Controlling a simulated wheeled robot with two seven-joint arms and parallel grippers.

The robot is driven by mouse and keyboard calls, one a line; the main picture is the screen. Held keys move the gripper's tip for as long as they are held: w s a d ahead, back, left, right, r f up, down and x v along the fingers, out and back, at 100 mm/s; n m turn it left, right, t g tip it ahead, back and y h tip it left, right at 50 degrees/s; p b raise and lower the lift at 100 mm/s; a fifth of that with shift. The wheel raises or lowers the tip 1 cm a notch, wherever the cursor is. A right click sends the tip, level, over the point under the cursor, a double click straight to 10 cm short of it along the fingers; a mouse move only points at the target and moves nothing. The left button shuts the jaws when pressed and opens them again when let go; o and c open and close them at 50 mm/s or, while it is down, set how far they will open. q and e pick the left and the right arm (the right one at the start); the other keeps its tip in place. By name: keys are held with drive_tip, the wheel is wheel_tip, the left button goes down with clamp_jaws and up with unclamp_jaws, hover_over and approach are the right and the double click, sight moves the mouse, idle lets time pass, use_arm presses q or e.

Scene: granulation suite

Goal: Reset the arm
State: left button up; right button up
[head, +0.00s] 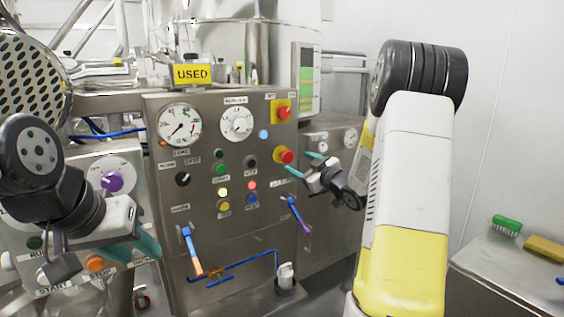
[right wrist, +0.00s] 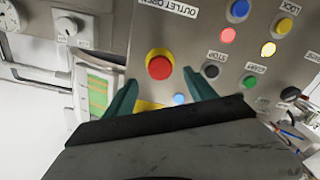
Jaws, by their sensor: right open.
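My right gripper (head: 304,164) is open and empty in front of the right side of the steel control panel (head: 162,235). Its teal fingers stand apart around the view of a red mushroom button on a yellow base (head: 286,156). In the right wrist view, the red button (right wrist: 159,67) lies ahead between the open fingers (right wrist: 163,92); I cannot tell that anything touches. My left gripper (head: 145,245) is at the lower left, over the smaller panel with the purple knob (head: 111,181). A teal finger shows, but the wrist hides the rest of its jaws.
The main panel carries gauges (head: 180,125), coloured buttons and blue-handled levers (head: 189,248). At right, a steel table (head: 520,275) holds a green brush (head: 506,226) and a yellow one (head: 545,249). A perforated metal part (head: 25,80) is at far left.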

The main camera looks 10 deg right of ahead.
drive_tip(key=shift+s+d, duration=0.1)
drive_tip(key=shift+s, duration=0.15)
drive_tip(key=shift+r, duration=0.1)
drive_tip(key=s+r+m+g+h, duration=0.3)
drive_tip(key=s+r+m+h, duration=0.25)
drive_tip(key=s, duration=0.35)
drive_tip(key=s+a+f+m+g, duration=0.1)
drive_tip(key=s+a+g, duration=0.1)
drive_tip(key=s, duration=0.7)
drive_tip(key=s+a+f+m+g+y, duration=0.1)
drive_tip(key=s+a+f+g, duration=0.1)
drive_tip(key=s+a, duration=0.3)
drive_tip(key=s+a+f+m+g, duration=0.1)
drive_tip(key=s+a+f+g, duration=0.1)
drive_tip(key=s, duration=1.1)
drive_tip(key=shift+a+g, duration=0.9)
drive_tip(key=shift+a, duration=0.05)
drive_tip(key=shift+y, duration=0.25)
